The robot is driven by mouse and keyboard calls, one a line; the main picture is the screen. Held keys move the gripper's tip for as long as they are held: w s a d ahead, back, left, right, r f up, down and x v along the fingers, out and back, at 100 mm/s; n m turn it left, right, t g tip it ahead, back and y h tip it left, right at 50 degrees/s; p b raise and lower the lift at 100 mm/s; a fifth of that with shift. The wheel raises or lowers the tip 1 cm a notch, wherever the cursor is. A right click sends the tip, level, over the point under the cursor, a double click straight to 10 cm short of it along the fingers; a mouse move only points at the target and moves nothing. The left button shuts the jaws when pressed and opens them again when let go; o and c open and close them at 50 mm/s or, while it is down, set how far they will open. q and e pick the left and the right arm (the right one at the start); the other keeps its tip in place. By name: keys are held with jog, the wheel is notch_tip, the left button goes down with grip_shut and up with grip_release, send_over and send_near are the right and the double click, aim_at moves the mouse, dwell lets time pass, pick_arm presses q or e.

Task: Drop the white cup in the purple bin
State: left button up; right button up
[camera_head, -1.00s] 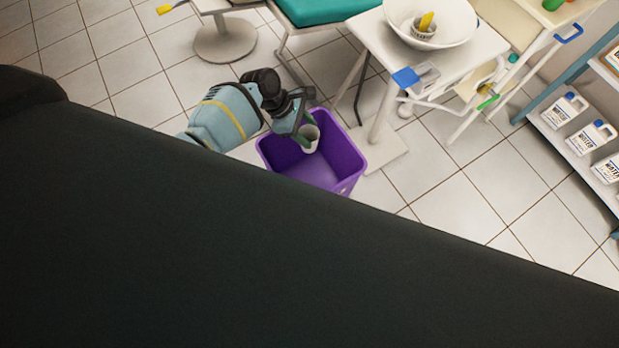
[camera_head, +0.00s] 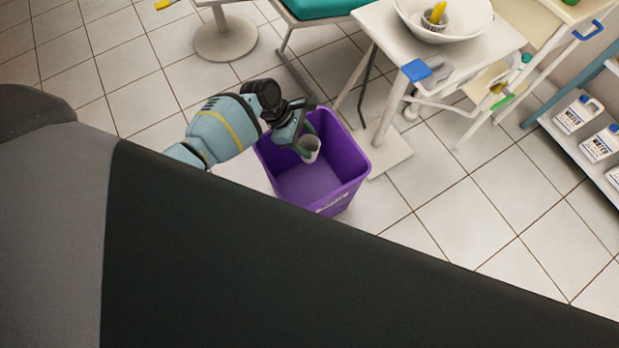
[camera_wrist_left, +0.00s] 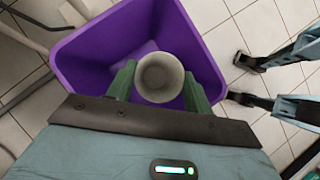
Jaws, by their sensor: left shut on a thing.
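The white cup (camera_head: 310,149) is between the fingers of my left gripper (camera_head: 303,146), over the open top of the purple bin (camera_head: 340,187). In the left wrist view the cup (camera_wrist_left: 159,77) shows its round mouth, and the green fingertips of my left gripper (camera_wrist_left: 158,88) are shut on its two sides. The bin (camera_wrist_left: 92,62) surrounds the cup in that view, and its visible floor is empty. I cannot tell how far below the rim the cup hangs. My right gripper is not in view in the head camera.
A white table (camera_head: 379,25) with a bowl (camera_head: 446,18) stands behind the bin to the right. A stool base (camera_head: 225,38) and a teal-topped seat (camera_head: 325,7) are at the back. Shelves with white jugs (camera_head: 578,115) are at the right. Tiled floor is clear right of the bin.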

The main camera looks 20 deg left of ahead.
pick_arm(q)
jog(key=o, duration=0.8)
jog(key=shift+c, duration=0.2)
jog(key=o, duration=0.5)
jog(key=p+v, duration=0.2)
jog(key=v, duration=0.6)
jog(key=shift+p, duration=0.4)
jog(key=shift+d, duration=0.1)
